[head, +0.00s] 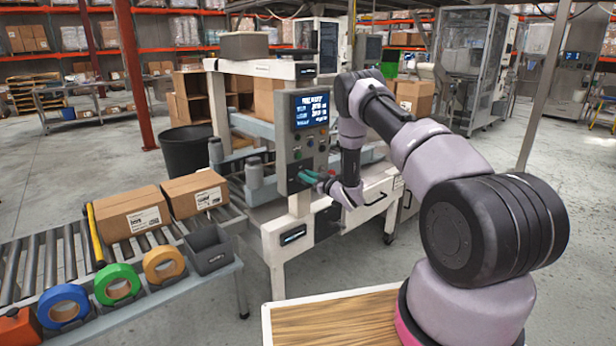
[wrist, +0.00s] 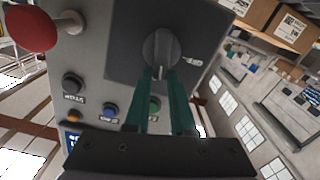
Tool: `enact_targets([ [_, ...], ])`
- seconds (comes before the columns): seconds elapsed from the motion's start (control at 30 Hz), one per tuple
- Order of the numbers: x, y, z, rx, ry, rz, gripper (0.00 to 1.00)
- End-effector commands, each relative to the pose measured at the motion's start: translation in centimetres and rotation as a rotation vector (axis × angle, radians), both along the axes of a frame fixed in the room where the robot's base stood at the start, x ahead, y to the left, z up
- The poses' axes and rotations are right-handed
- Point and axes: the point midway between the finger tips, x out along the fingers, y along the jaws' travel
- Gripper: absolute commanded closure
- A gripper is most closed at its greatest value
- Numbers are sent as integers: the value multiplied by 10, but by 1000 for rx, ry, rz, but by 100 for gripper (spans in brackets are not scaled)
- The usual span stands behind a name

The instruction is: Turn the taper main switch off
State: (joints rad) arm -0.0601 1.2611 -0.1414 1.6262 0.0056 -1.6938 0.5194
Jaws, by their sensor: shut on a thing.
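The taper's grey control panel (head: 303,135) stands on the taper frame at the middle of the head view. In the wrist view, the main switch is a grey rotary knob (wrist: 160,46) on a dark square plate (wrist: 125,40). A light mark on the knob points down in the picture, toward my fingers. A small label (wrist: 192,61) sits to its right; I cannot read it surely. My gripper (wrist: 166,75) has its green fingers shut on the knob's lower part. In the head view my gripper (head: 310,177) is at the panel's lower end, where the knob is hidden.
A red mushroom button (wrist: 30,28) sits left of the switch. Black (wrist: 73,83), blue (wrist: 110,110) and green (wrist: 153,103) buttons are close to my fingers. The lit screen (head: 311,109) is higher on the panel. Cartons (head: 131,213) lie on the roller conveyor (head: 60,254) at left.

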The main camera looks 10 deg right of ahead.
Motion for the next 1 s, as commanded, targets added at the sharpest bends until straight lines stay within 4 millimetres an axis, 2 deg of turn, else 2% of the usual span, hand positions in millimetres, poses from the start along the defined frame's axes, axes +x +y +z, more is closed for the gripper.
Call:
enact_targets([
  [1.0,-10,14,-17,-831,-476,-1,100],
])
